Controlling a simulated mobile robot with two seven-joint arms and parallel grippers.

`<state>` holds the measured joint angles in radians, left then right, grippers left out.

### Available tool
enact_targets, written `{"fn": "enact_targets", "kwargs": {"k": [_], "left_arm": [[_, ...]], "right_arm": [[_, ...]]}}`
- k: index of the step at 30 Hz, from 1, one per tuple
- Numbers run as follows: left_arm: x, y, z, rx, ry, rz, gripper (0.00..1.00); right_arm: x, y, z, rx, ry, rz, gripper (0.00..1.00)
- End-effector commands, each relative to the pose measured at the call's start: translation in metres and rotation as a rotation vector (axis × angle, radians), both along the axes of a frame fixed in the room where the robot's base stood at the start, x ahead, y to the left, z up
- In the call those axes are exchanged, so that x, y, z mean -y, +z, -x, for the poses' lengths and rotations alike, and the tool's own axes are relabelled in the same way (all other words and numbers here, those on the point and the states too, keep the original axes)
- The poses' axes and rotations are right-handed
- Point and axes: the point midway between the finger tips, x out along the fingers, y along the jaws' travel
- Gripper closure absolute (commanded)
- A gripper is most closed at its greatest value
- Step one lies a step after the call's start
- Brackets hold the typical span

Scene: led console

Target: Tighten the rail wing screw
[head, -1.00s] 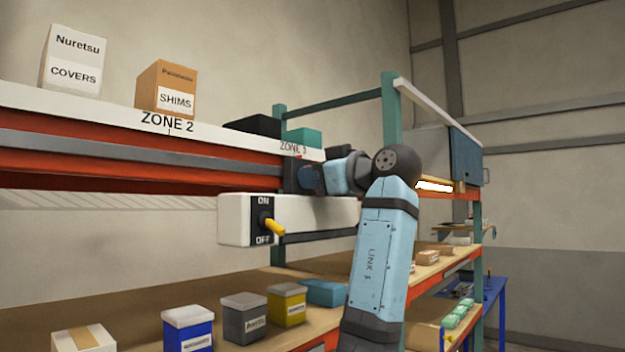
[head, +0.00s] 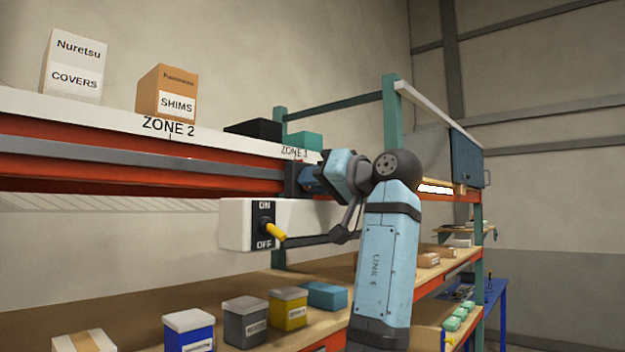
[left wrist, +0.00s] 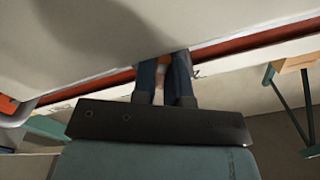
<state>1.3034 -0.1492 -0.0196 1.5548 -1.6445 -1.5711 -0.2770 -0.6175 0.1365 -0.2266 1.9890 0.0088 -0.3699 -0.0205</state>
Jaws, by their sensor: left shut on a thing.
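The rail wing screw is mostly hidden by my left gripper (head: 312,179). The gripper's blue fingers are at a dark block (head: 292,179) on the orange shelf rail, above the white switch box. In the left wrist view the two fingers (left wrist: 164,82) are close together with a small pinkish-orange piece between them, up against the shelf edge. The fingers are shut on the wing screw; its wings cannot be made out. My right gripper is not in view.
The white ON/OFF box (head: 240,226) with a yellow lever (head: 276,231) hangs below the rail. A dark jointed bar (head: 345,232) runs beside it. Bins, including a yellow one (head: 288,309), stand on the lower shelf. Boxes (head: 167,92) stand on the upper shelf.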

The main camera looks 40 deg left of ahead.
Motion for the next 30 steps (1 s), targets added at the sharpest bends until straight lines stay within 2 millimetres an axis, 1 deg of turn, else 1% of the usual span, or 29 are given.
{"fn": "enact_targets", "kwargs": {"k": [3, 9, 23, 24, 27, 30], "left_arm": [[0.0011, -0.0003, -0.0004, -0.049, -0.002, -0.004, 1.00], [0.0011, -0.0005, -0.0005, -0.094, -0.002, -0.008, 1.00], [0.0012, -0.0006, -0.0006, -0.107, -0.002, -0.009, 1.00], [0.0013, -0.0007, -0.0006, -0.107, -0.002, -0.009, 0.82], [0.0010, -0.0006, -0.0006, -0.106, -0.002, -0.009, 0.61], [0.0008, -0.0005, -0.0005, -0.106, -0.002, -0.009, 0.61]], "right_arm": [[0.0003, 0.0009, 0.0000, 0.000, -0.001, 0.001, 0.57], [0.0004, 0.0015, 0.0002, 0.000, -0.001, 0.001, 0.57], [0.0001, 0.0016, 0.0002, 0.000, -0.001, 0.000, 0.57], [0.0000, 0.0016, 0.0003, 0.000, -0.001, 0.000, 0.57], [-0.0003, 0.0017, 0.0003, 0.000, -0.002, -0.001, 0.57], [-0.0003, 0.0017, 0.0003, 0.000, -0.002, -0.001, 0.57]]}}
